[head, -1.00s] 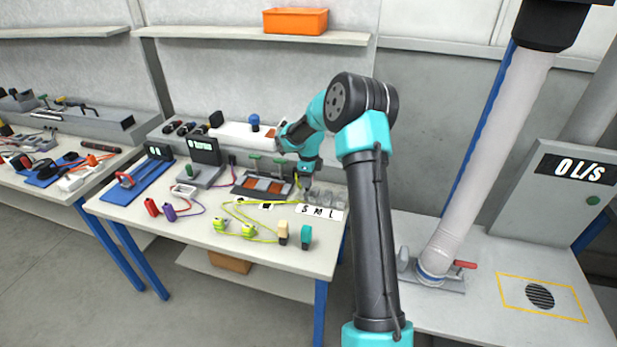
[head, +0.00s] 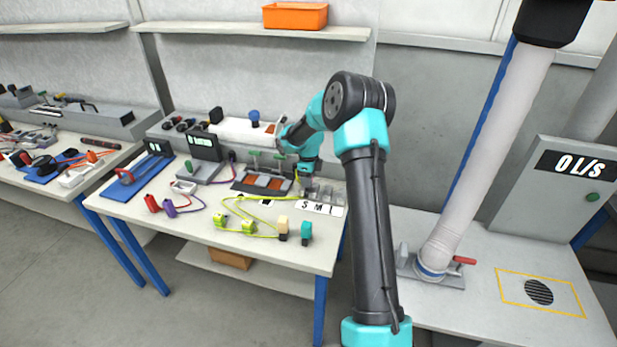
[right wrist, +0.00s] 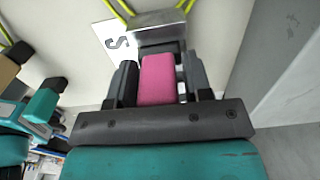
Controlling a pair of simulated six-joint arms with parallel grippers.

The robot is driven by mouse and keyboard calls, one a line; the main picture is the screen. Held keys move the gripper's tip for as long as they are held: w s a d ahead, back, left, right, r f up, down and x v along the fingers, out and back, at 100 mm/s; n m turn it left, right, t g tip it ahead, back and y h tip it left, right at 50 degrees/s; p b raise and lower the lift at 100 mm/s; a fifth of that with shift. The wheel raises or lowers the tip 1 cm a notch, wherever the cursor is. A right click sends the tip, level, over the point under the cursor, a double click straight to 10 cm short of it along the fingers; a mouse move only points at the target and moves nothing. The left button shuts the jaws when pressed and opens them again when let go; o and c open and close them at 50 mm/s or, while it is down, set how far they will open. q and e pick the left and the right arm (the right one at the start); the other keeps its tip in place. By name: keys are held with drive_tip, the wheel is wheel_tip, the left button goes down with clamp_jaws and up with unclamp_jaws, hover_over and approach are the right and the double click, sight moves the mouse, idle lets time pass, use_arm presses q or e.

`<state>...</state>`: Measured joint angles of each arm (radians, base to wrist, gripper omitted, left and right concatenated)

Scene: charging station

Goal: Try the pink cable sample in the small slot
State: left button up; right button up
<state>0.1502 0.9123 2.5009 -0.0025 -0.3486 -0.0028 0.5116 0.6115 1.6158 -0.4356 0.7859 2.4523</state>
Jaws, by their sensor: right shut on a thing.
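My right gripper (right wrist: 160,68) is shut on the pink cable sample (right wrist: 157,80), which sits between its two dark fingers in the right wrist view. The far end of the sample meets a grey metal block (right wrist: 158,28) beside a white label with an S (right wrist: 118,42). I cannot tell how deep it sits in the slot there. In the head view my right gripper (head: 306,178) is low over the slot blocks at the bench's right edge, behind the S M L label strip (head: 318,208). The pink sample is not discernible there. My left gripper is not in view.
Yellow-green cables with connectors (head: 249,226) lie on the bench in front of the slots. Cream (head: 283,229) and teal (head: 306,231) blocks stand near the front edge. Red (head: 152,203) and purple (head: 170,208) connectors lie to the left.

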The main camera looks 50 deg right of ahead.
drive_tip(key=shift+f, duration=0.9)
drive_tip(key=o, duration=1)
drive_tip(key=shift+o, duration=0.2)
drive_tip(key=shift+r, duration=0.15)
wheel_tip(320, 180, up, 17)
idle(0.5)
